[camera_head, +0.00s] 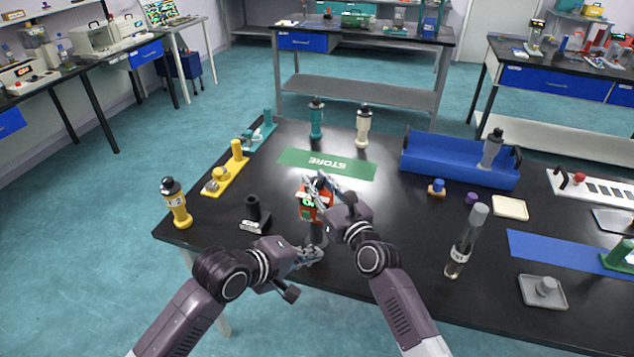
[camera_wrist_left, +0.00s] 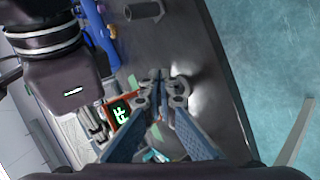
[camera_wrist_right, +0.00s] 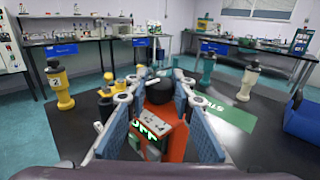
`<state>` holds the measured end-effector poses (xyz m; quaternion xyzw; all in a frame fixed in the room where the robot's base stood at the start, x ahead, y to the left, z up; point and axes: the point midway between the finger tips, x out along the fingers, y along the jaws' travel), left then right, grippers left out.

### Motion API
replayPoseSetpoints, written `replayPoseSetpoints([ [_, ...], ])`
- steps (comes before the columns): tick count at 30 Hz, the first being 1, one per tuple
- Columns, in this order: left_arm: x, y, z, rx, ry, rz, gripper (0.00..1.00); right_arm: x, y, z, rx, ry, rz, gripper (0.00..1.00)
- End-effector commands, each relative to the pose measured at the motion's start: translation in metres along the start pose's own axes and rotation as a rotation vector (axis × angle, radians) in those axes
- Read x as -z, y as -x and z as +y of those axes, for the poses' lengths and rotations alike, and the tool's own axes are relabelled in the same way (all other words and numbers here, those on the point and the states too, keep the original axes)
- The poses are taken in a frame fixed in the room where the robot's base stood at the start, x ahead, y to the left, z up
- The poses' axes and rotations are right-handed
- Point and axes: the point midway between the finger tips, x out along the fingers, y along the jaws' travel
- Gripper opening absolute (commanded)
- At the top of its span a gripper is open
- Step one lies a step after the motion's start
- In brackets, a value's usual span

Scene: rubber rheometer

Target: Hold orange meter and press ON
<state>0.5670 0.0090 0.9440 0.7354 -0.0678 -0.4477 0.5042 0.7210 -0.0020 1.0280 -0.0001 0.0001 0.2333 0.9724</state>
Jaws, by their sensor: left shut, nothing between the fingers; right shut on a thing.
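The orange meter (camera_head: 306,210) is near the table's middle, in front of the green STORE mat (camera_head: 345,168). My right gripper (camera_head: 318,184) is shut on it; in the right wrist view the meter (camera_wrist_right: 176,140) sits between the fingers. Its screen shows green characters, seen partly in the left wrist view as "FF" on the meter (camera_wrist_left: 117,113). My left gripper (camera_head: 314,257) is shut and empty, nearer the front edge than the meter. In the left wrist view its closed fingertips (camera_wrist_left: 161,90) appear beside the meter, apparently apart from it. The ON button cannot be made out.
A black holder (camera_head: 255,216) and yellow bottle (camera_head: 177,205) stand left. Teal (camera_head: 316,120) and cream (camera_head: 363,127) bottles stand behind. A blue tray (camera_head: 455,170) and clear bottle (camera_head: 465,243) are at right. The table between clear bottle and meter is bare.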

Motion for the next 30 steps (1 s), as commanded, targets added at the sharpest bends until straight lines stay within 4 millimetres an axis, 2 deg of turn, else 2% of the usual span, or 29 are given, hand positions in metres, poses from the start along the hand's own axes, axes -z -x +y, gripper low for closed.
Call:
replayPoseSetpoints([
  [3,0.023,0.01,-0.007,0.096,-0.129,0.064,0.0,0.001,0.0,0.0,0.0,0.0,0.001,0.0],
  [6,0.036,0.017,-0.012,0.153,-0.193,0.1,0.0,0.001,0.0,0.0,0.0,0.0,0.001,0.0],
  [12,0.049,0.019,-0.014,0.197,-0.237,0.127,0.0,0.001,0.0,0.0,0.0,0.0,0.001,0.0],
  [30,0.083,-0.035,0.022,0.195,-0.232,0.126,0.0,0.001,0.0,0.0,0.0,0.0,0.001,0.0],
])
